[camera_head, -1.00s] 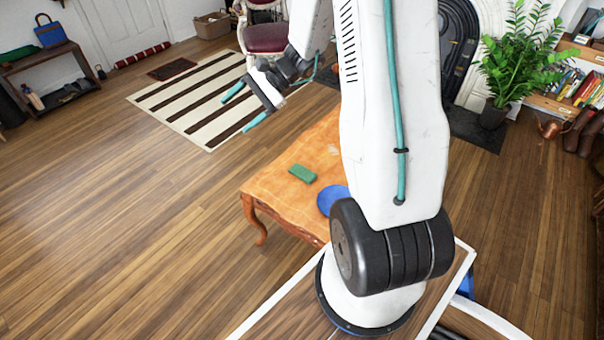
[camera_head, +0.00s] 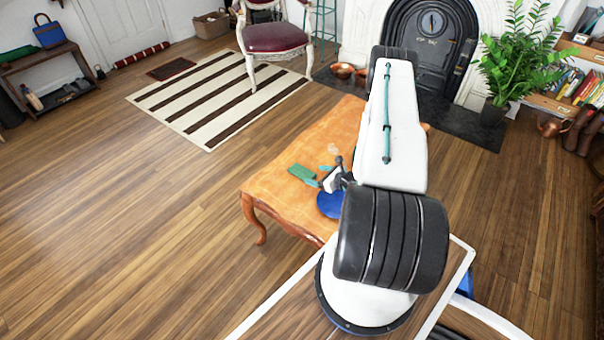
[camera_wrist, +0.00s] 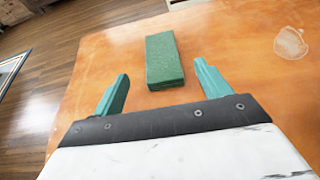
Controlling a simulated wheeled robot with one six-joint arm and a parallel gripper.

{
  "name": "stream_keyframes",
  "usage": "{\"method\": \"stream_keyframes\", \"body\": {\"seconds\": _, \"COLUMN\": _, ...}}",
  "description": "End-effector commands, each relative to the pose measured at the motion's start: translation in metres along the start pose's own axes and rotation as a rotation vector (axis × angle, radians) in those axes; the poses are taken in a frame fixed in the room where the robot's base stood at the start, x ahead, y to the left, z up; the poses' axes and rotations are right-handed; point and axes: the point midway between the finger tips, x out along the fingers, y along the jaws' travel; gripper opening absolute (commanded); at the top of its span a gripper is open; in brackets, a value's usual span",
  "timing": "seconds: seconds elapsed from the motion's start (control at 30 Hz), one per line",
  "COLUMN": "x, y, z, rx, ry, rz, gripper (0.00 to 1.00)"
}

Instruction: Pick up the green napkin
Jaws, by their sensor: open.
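The green napkin (camera_head: 302,174) is a folded rectangular block lying on the orange-brown wooden table (camera_head: 272,187). In the wrist view the napkin (camera_wrist: 163,61) lies flat on the tabletop (camera_wrist: 235,50), just beyond the fingertips and roughly between their lines. My gripper (camera_wrist: 158,84) is open and empty, with one teal finger to the left and one to the right. In the head view my gripper (camera_head: 318,176) is low by the table, just right of the napkin. Whether the fingers touch the table cannot be told.
A blue round plate (camera_head: 329,204) is on the table beneath and beside my gripper. A clear, glass-like round item (camera_wrist: 290,43) lies at the right in the wrist view. A red-seated chair (camera_head: 274,38) stands behind on the striped rug (camera_head: 215,98). Floor left of the table is clear.

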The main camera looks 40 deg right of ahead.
Motion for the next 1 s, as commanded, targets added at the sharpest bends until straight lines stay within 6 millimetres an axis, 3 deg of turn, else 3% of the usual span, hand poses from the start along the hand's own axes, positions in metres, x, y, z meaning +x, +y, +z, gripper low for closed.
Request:
{"method": "stream_keyframes", "body": {"seconds": 0.5, "x": 0.067, "y": -0.001, "z": -0.001, "rx": -0.003, "ry": -0.001, "rz": 0.003, "gripper": 0.76}}
{"method": "stream_keyframes", "body": {"seconds": 0.8, "x": 0.072, "y": -0.002, "z": -0.001, "rx": -0.002, "ry": 0.0, "rz": 0.002, "gripper": 0.76}}
{"method": "stream_keyframes", "body": {"seconds": 0.97, "x": 0.072, "y": -0.002, "z": -0.001, "rx": -0.002, "ry": 0.0, "rz": 0.002, "gripper": 0.32}}
{"method": "stream_keyframes", "body": {"seconds": 1.0, "x": 0.072, "y": -0.002, "z": -0.001, "rx": -0.002, "ry": 0.0, "rz": 0.002, "gripper": 0.29}}
